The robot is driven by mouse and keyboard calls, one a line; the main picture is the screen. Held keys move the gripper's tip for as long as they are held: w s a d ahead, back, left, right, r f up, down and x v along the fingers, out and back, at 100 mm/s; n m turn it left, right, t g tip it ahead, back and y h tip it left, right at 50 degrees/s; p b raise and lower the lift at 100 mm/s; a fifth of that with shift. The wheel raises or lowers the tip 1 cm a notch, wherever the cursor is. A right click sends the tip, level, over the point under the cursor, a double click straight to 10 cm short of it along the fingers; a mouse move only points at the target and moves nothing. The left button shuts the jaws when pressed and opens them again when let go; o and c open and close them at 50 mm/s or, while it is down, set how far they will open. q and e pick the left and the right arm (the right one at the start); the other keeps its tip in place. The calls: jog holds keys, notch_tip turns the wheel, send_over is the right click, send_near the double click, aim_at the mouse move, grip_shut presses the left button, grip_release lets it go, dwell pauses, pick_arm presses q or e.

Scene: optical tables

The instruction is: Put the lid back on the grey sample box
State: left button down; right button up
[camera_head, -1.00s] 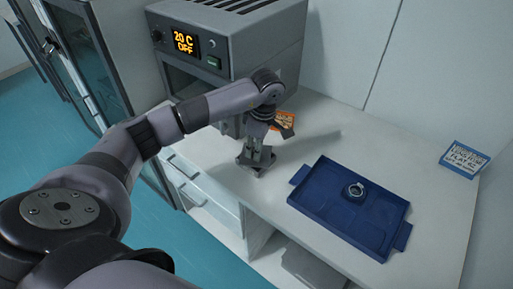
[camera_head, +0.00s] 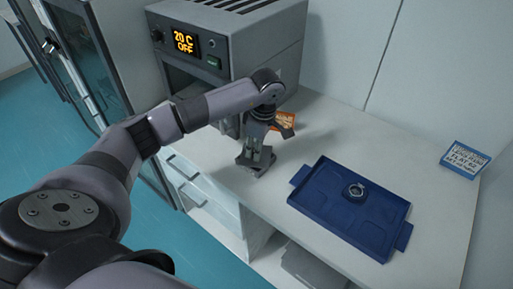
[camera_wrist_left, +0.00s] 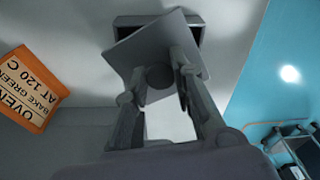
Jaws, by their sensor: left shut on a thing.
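The lid (camera_wrist_left: 150,47) is a grey square plate with a round dark knob (camera_wrist_left: 158,77). My left gripper (camera_wrist_left: 168,80) is shut on this knob, and the gripper also shows in the head view (camera_head: 257,150). In the wrist view the grey sample box (camera_wrist_left: 126,20) shows partly behind the lid, with its dark inside visible at the right. The lid is turned relative to the box and covers much of it. I cannot tell whether they touch. In the head view lid and box are small and hard to separate below the gripper. My right gripper is not in view.
A grey oven (camera_head: 230,45) stands behind my left arm, its display reading 20 C OFF. An orange card (camera_head: 284,119) stands near the gripper. A blue tray (camera_head: 330,222) with a small round item (camera_head: 356,190) lies to the right. A blue sign (camera_head: 465,159) stands at far right.

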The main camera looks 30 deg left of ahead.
pick_arm(q)
jog(key=c, duration=1.3)
grip_release()
jog(key=shift+o, duration=0.5)
jog(key=o, duration=0.4)
jog(key=shift+r+p, duration=2)
jog(key=shift+r, duration=1.5)
jog(key=shift+c, duration=0.3)
